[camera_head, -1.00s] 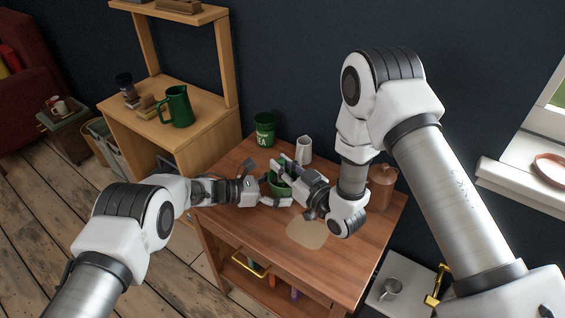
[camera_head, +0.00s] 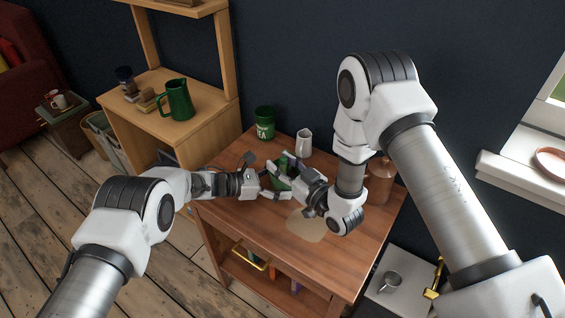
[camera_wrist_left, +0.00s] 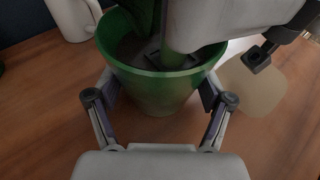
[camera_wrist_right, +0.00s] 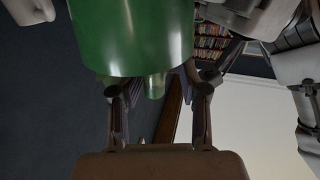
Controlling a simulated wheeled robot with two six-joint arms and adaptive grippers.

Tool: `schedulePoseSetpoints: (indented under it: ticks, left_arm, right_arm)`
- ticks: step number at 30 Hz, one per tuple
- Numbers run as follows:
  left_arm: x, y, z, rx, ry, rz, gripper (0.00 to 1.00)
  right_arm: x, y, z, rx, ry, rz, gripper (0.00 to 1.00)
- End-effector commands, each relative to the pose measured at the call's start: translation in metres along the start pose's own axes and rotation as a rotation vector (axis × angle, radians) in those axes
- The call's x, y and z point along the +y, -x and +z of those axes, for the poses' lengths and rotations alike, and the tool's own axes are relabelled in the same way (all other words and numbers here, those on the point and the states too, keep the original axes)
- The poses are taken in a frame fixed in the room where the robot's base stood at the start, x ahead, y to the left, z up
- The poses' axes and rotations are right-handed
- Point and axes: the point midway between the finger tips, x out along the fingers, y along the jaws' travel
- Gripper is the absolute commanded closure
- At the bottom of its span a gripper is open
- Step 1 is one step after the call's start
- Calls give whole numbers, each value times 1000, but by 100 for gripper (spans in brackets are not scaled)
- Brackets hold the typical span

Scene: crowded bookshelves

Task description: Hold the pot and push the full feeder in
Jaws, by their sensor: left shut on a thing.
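The green pot (camera_wrist_left: 150,88) stands on the wooden table top, with dark soil inside. My left gripper (camera_wrist_left: 158,98) is shut on the pot, one finger on each side. In the head view the left gripper (camera_head: 262,184) reaches it from the left. The green feeder (camera_wrist_left: 182,42) comes down from above into the pot; how deep its tip sits is hidden. In the right wrist view a wide green cylinder with a narrower stem (camera_wrist_right: 154,86) shows between the fingers of my right gripper (camera_wrist_right: 158,92). The fingers stand apart; their contact with the feeder is unclear.
A white jug (camera_head: 304,141) and a green tin (camera_head: 265,122) stand behind the pot. A brown canister (camera_head: 381,182) stands at right, partly behind my right arm. A pale mat (camera_head: 305,226) lies in front. The table's front half is mostly clear.

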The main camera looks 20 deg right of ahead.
Motion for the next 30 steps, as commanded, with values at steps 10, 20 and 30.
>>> schedulePoseSetpoints:
  ticks: [10, 20, 30]
  left_arm:
    - [0, 0, -2, 2, 3, 0, 39]
    - [0, 0, -2, 2, 2, 1, 39]
    - [0, 0, -1, 1, 2, 1, 39]
  right_arm:
    - [1, 5, 0, -1, -1, 4, 52]
    - [2, 78, 1, -3, -6, 9, 52]
    - [1, 121, 0, 0, 0, 3, 52]
